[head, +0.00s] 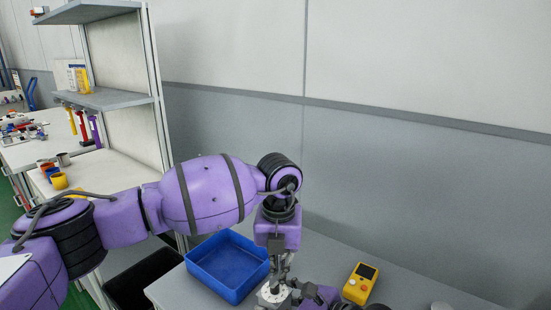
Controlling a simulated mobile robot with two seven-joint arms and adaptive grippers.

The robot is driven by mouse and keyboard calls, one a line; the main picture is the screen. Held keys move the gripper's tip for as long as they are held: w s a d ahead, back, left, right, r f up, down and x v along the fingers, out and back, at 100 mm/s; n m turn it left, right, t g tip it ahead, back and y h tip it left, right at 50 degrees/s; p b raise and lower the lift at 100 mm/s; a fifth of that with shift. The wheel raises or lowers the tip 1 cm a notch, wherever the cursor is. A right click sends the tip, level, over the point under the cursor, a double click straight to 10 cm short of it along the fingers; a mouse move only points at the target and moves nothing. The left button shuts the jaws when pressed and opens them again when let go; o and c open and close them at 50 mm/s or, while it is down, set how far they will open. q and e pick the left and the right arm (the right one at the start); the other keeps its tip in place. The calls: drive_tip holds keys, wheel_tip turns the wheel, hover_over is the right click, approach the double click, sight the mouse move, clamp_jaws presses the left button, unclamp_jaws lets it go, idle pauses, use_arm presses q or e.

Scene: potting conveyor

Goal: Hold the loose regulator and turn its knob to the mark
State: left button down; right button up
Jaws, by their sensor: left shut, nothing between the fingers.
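A small light-grey round part (268,296), which looks like the regulator, stands on the grey bench at the bottom edge of the head view. Its knob and mark are too small and covered to make out. My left gripper (276,283) points down right over this part, shut and with nothing between its fingers. I cannot tell whether its fingertips touch the part. My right gripper (297,291) comes in low from the right, close beside the part. Its fingers are small and overlapped there, so its opening and any hold are unclear.
A blue open bin (229,268) stands just left of the grippers. A yellow device (360,283) with a dark display lies to the right on the bench (405,292). A grey wall rises behind. Shelving (105,98) and a side table with cups are at left.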

use_arm(q)
drive_tip(key=shift+s+d, duration=0.1)
drive_tip(key=shift+d, duration=0.1)
idle(0.3)
drive_tip(key=shift+w+d+r, duration=0.15)
drive_tip(key=shift+w, duration=0.25)
wheel_tip(320, 180, up, 6)
drive_tip(key=shift+f, duration=0.1)
drive_tip(key=shift+a+f, duration=0.4)
drive_tip(key=shift+f, duration=0.55)
drive_tip(key=shift+a+f, duration=0.4)
drive_tip(key=shift+f, duration=0.5)
drive_tip(key=shift+a+f, duration=0.4)
drive_tip(key=shift+f, duration=0.85)
